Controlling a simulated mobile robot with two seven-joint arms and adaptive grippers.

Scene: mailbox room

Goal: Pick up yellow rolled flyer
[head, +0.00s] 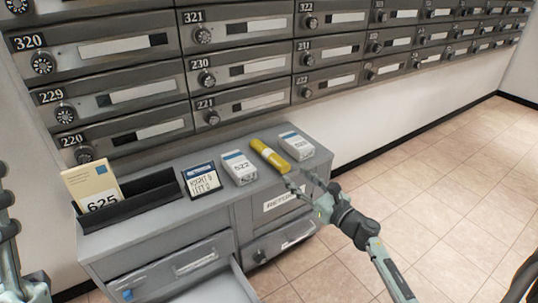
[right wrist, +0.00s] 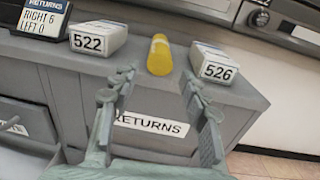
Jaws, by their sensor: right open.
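The yellow rolled flyer (head: 269,156) lies on top of the grey cabinet (head: 150,220), between two white boxes. It also shows in the right wrist view (right wrist: 159,56), between the boxes labelled 522 and 526. My right gripper (head: 304,184) is open and empty, in front of the cabinet's front edge. In the right wrist view its two fingers (right wrist: 158,90) are spread apart, with the near end of the flyer seen between and beyond them. The flyer is not touched by the fingers. Part of my left arm shows at the left edge of the head view, but its fingertips cannot be made out.
The box marked 522 (head: 239,167) stands left of the flyer and the box marked 526 (right wrist: 214,66) right of it. A dark sign (head: 202,180) and a black tray (head: 128,203) holding a 625 packet lie further left. Mailboxes rise behind. A lower drawer is open.

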